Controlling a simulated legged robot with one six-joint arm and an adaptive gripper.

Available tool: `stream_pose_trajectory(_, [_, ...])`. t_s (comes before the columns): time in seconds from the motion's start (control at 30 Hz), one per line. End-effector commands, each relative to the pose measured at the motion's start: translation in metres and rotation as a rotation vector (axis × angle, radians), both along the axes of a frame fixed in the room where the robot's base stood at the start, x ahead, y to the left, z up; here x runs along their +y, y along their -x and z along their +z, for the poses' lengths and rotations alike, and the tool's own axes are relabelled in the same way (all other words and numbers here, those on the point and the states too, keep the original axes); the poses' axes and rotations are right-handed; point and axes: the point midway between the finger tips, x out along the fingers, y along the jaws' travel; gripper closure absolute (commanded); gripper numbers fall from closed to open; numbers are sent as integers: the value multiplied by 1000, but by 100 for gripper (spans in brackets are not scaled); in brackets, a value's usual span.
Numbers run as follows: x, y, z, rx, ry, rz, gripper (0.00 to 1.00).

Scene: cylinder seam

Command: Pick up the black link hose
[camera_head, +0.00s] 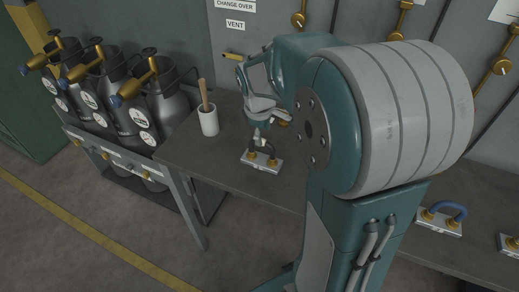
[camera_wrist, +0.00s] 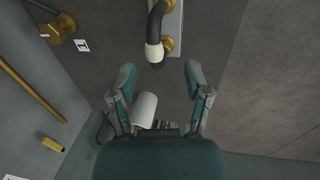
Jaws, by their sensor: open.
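The black link hose (camera_head: 267,150) is a short dark loop at a white block (camera_head: 262,163) with brass fittings, on the grey bench near its front edge. In the wrist view the hose (camera_wrist: 155,22) curves down from the top edge and has a white cuff (camera_wrist: 154,53) at its end. The block's brass fittings (camera_wrist: 168,46) show beside it. My gripper (camera_wrist: 158,80) is open and empty, with its fingers spread on either side below the cuff in that picture. In the head view my gripper (camera_head: 259,132) hangs just above the hose, which it partly hides.
A white cup (camera_head: 209,122) with a wooden-handled tool stands left of the block. Several gas cylinders (camera_head: 125,92) stand in a rack at left. A blue hose (camera_head: 449,208) sits on another block at right. The wall behind carries brass valves (camera_head: 299,19).

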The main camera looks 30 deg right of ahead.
Motion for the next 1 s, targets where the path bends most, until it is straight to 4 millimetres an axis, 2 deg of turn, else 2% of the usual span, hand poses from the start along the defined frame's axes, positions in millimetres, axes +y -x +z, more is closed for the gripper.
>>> stream_pose_trajectory(0.27, [-4,-4,-26,2,2,-1,38])
stream_pose_trajectory(0.5, [-14,-10,-59,2,2,0,38])
stream_pose_trajectory(0.8, [-15,-11,-64,0,2,0,38])
stream_pose_trajectory(0.87, [-15,-11,-64,0,2,0,64])
stream_pose_trajectory(0.9, [-15,-11,-64,0,2,0,82])
stream_pose_trajectory(0.93, [-15,-11,-63,0,2,0,96])
stream_pose_trajectory(0.97, [-15,-11,-63,0,2,0,100])
stream_pose_trajectory(1.0, [-15,-11,-63,-1,2,0,100])
